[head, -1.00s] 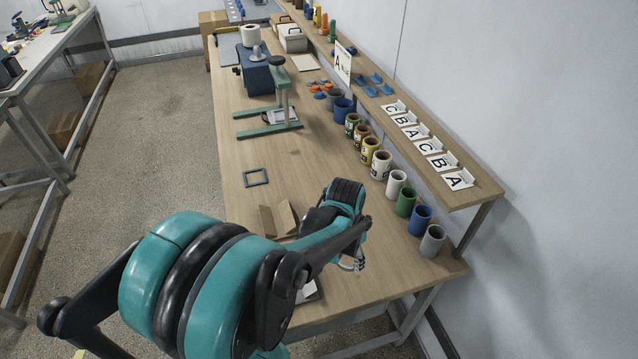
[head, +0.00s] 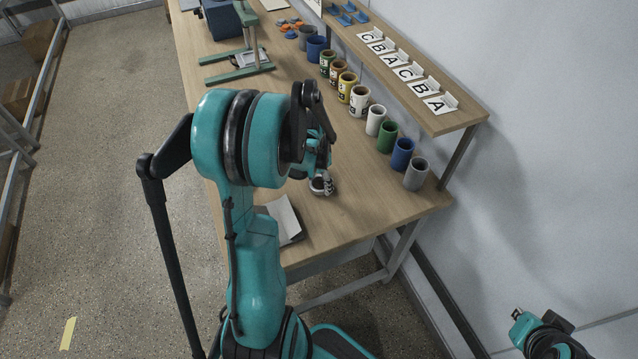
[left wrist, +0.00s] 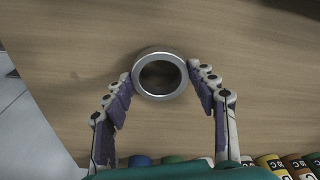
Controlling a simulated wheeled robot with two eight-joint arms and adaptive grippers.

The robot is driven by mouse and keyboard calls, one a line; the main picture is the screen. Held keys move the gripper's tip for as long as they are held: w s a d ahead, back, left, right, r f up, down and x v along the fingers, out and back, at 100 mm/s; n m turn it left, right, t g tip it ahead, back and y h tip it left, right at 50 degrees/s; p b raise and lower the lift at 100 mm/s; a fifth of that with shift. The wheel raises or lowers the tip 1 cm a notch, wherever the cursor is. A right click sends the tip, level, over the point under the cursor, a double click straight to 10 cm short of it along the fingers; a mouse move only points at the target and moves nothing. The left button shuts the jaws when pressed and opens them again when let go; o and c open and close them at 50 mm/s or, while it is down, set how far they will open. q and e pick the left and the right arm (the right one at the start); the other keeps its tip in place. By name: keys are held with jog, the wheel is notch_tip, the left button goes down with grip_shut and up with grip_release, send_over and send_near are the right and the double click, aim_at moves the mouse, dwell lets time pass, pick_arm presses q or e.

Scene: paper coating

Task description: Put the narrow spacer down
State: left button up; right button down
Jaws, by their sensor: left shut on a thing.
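The narrow spacer (left wrist: 160,96) is a short grey metal ring with a dark opening, seen from above in the left wrist view. My left gripper (left wrist: 160,82) has its purple-padded fingers on both sides of the ring and is shut on it. In the head view my left gripper (head: 322,184) is over the front part of the wooden bench (head: 350,218), with the spacer mostly lost among the fingers. I cannot tell whether the ring touches the bench. My right gripper (head: 519,315) shows at the lower right, off the bench; its opening is unclear.
A row of cups, with a grey cup (head: 416,175) and a blue cup (head: 402,154) nearest, stands right of my left gripper. A shelf with letter cards (head: 433,106) runs above. White sheets (head: 284,218) lie by the bench's left front edge. A green stand (head: 238,70) is farther back.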

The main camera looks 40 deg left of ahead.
pick_arm(q)
jog(key=shift+f, duration=0.15)
jog(key=shift+f, duration=0.1)
jog(key=o, duration=1)
jog(key=shift+o, duration=0.2)
jog(key=shift+r, duration=0.4)
notch_tip(320, 180, up, 11)
jog(key=s+p, duration=0.1)
jog(key=p, duration=0.3)
jog(key=s+d+r+t, duration=0.3)
jog(key=s+d+r, duration=0.1)
jog(key=d, duration=0.6)
jog(key=s+d+r+n+t, duration=0.1)
jog(key=s+d+r, duration=0.3)
jog(key=d, duration=0.7)
jog(key=shift+d+n+t, duration=0.3)
jog(key=shift+t, duration=0.6)
